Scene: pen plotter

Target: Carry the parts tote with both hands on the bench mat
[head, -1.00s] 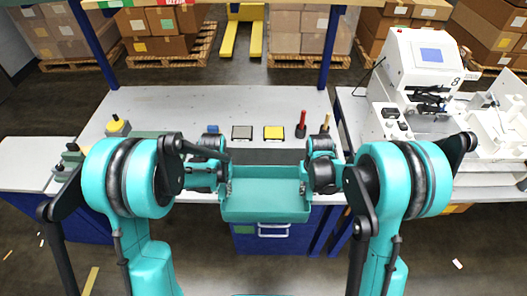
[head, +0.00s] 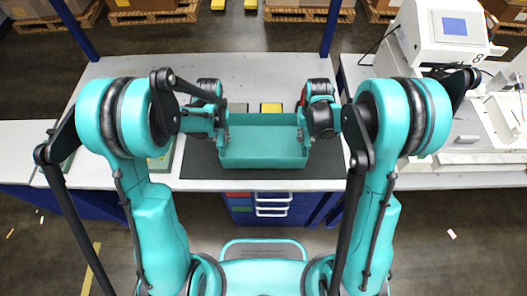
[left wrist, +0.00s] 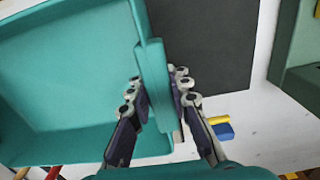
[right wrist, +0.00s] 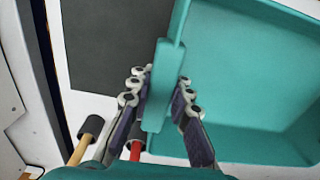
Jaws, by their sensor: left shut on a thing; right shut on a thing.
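The teal parts tote (head: 263,150) is between my two arms in the head view, over the dark bench mat (head: 203,162). It looks empty and level. My left gripper (head: 226,128) is shut on the tote's left wall; in the left wrist view the fingers (left wrist: 158,95) straddle the rim of the tote (left wrist: 70,80). My right gripper (head: 300,126) is shut on its right wall; in the right wrist view the fingers (right wrist: 163,95) straddle the rim of the tote (right wrist: 250,80). The mat also shows in both wrist views (left wrist: 205,40) (right wrist: 105,45). Whether the tote touches the mat cannot be told.
A yellow block (head: 271,108) lies behind the tote. Red-handled (right wrist: 136,150) and wooden-handled (right wrist: 82,148) tools stand near my right gripper. A blue block (left wrist: 224,131) lies near my left gripper. A white machine (head: 440,45) stands at right.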

